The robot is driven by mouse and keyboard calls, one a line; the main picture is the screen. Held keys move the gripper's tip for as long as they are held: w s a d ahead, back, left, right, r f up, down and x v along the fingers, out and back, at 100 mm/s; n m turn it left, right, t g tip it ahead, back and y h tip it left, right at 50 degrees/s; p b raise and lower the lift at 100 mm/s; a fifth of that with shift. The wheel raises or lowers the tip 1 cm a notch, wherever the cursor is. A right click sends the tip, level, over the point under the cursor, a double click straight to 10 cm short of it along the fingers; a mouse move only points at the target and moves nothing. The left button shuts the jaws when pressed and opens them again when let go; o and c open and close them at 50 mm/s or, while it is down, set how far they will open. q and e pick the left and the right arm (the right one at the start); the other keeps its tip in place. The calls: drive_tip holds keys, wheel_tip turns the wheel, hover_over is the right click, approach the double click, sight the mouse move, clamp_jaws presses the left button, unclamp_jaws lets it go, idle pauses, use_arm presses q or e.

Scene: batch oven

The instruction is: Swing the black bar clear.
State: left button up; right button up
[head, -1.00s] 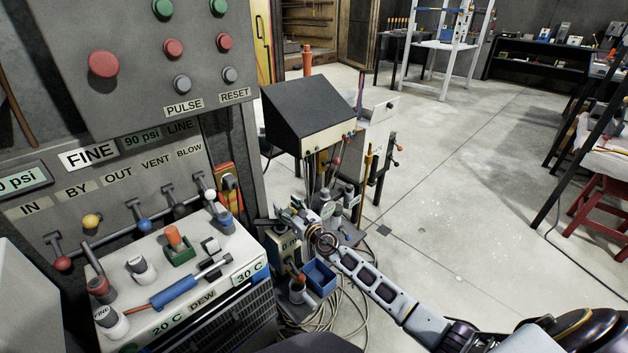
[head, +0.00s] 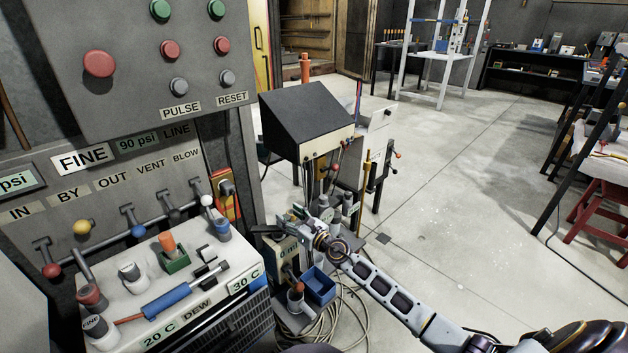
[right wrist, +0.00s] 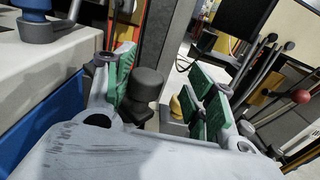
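The black bar (head: 268,230) shows in the head view as a short dark piece at the top of a small pale box, just left of my right gripper (head: 296,222). In the right wrist view, a dark upright knob (right wrist: 146,84) with a flat black part under it stands between the fingers of my right gripper (right wrist: 165,92). The green-padded fingers are spread, with gaps visible, and do not appear closed on it. How the knob joins the bar is partly hidden. My left gripper is not in view.
A white bench unit (head: 118,258) with knobs and a blue-handled tool stands left. A sloped black console (head: 306,118) and thin levers stand behind the gripper. A blue bin (head: 319,285) and coiled cables (head: 345,318) lie below.

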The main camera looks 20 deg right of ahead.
drive_tip(key=shift+b+v, duration=0.5)
drive_tip(key=shift+v, duration=4.9)
wheel_tip(320, 180, up, 20)
drive_tip(key=p, duration=2)
drive_tip(key=shift+s+d, duration=0.2)
drive_tip(key=shift+s, duration=0.1)
drive_tip(key=shift+r, duration=0.15)
